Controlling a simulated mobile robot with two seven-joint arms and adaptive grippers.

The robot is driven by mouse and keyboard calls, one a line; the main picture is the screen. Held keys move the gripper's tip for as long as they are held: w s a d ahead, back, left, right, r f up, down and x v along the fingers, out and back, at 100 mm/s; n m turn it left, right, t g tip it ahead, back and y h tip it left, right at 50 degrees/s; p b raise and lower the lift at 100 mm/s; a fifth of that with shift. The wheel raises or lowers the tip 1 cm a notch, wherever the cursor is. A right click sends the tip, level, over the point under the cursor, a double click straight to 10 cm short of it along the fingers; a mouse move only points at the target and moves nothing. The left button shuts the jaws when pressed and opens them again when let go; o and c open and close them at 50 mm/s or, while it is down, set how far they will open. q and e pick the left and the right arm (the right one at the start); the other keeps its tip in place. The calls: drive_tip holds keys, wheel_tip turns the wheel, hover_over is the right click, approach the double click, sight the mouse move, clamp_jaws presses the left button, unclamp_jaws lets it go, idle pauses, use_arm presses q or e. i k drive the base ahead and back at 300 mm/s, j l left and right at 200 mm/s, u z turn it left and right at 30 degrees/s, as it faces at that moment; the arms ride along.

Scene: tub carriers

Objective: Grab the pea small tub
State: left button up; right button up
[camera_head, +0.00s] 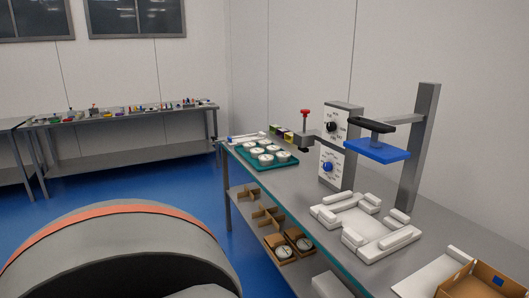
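Several small white round tubs (265,160) stand in a teal tray (286,164) at the far left end of the grey workbench. The labels are too small to read, so I cannot tell which tub is the pea one. Neither of my grippers is in view.
The grey workbench (300,200) carries a machine with dials (331,165), a blue plate (376,150) on a post and a white fixture (366,224). An open brown box (475,283) is at the near right. Blue floor (170,182) lies left of the bench.

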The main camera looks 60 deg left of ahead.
sight(266, 160)
drive_tip(key=j+u, duration=0.3)
drive_tip(key=u, duration=0.15)
drive_tip(key=i+j+u, duration=0.15)
drive_tip(key=u, duration=0.25)
drive_tip(key=i+j+u, duration=0.2)
drive_tip(key=j, duration=0.3)
drive_tip(key=i+j+u, duration=0.2)
drive_tip(key=i+j, duration=0.6)
drive_tip(key=j, duration=0.15)
drive_tip(key=i+j, duration=0.4)
drive_tip(key=j, duration=0.15)
drive_tip(key=i+j+u, duration=0.1)
drive_tip(key=i+j, duration=0.3)
drive_tip(key=j, duration=0.15)
